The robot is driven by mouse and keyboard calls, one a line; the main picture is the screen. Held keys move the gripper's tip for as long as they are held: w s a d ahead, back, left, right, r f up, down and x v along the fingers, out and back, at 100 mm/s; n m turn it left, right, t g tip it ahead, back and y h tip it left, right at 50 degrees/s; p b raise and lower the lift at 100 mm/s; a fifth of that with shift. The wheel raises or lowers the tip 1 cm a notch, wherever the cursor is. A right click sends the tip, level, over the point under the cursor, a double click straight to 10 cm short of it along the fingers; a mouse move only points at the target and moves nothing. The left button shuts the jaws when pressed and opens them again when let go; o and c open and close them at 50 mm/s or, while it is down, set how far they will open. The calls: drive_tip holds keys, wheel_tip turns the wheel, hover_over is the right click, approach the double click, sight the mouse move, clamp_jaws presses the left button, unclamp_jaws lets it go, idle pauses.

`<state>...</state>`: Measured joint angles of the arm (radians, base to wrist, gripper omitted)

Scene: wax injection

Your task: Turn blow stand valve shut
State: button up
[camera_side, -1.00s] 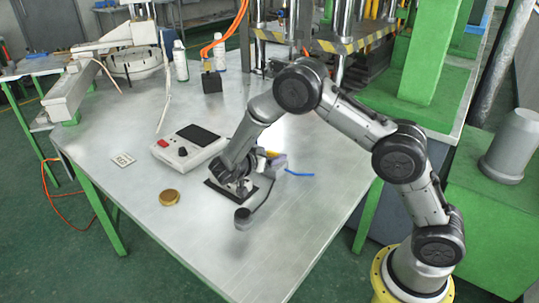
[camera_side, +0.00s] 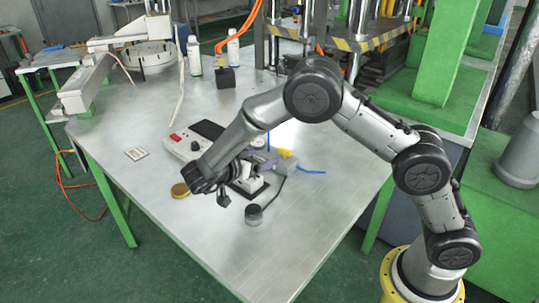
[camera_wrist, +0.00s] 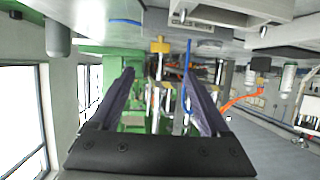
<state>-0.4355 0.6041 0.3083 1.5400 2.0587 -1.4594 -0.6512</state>
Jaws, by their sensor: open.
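The blow stand is at mid-table in the side view, with a dark base plate (camera_side: 250,190) and a small yellow valve handle (camera_side: 286,153). A blue tube (camera_side: 312,171) runs off to its right. My gripper (camera_side: 268,172) lies low and sideways, coming from the left, with its fingers pointing toward the stand. In the wrist view, which is upside down, my gripper (camera_wrist: 158,72) is open. The yellow handle (camera_wrist: 160,46) appears between and beyond the fingertips, with the blue tube (camera_wrist: 187,60) near the right finger. Contact cannot be told; my wrist partly hides the stand.
A grey cylinder (camera_side: 254,215) on a black cable stands in front of the stand. A control box (camera_side: 187,148) and a gold tin (camera_side: 180,190) lie to the left, close to my wrist. A white square tile (camera_side: 136,154) is farther left. The front of the table (camera_side: 245,260) is clear.

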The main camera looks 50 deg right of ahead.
drive_tip(key=shift+v, duration=0.9)
drive_tip(key=shift+d, duration=0.1)
drive_tip(key=shift+c, duration=0.3)
